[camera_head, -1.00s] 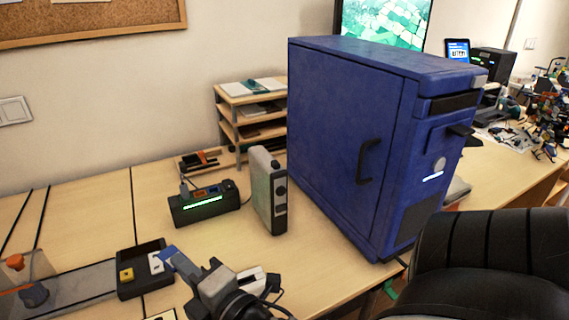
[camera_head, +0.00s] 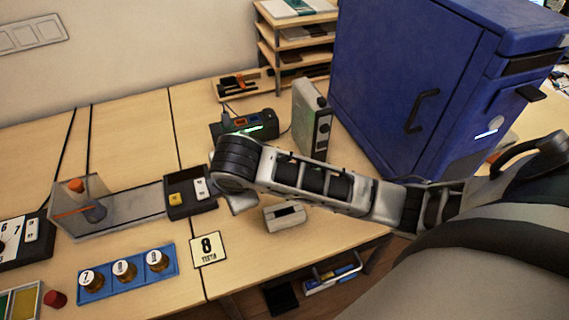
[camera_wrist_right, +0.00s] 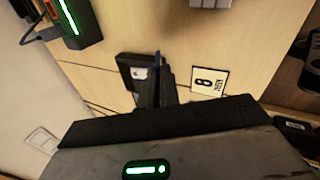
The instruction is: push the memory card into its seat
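I cannot make out for certain which item is the memory card or where its seat is. A black tray (camera_head: 190,208) holds a yellow piece (camera_head: 175,199) and a white piece (camera_head: 201,188). A pale slotted block (camera_head: 287,216) lies on the table to its right. In the head view my right arm reaches in from the right above the table; its wrist hides the fingers. In the right wrist view my right gripper (camera_wrist_right: 157,88) has dark fingers close together over the tray, with a thin blue tip between them; whether they hold anything is unclear. My left gripper is not in view.
A grey upright box (camera_head: 310,120) and a black unit with a green light (camera_head: 243,126) stand behind the arm. A large blue computer case (camera_head: 400,80) stands at right. A blue holder with numbered pots (camera_head: 127,274) and an "8 TEETH" card (camera_head: 208,249) lie in front.

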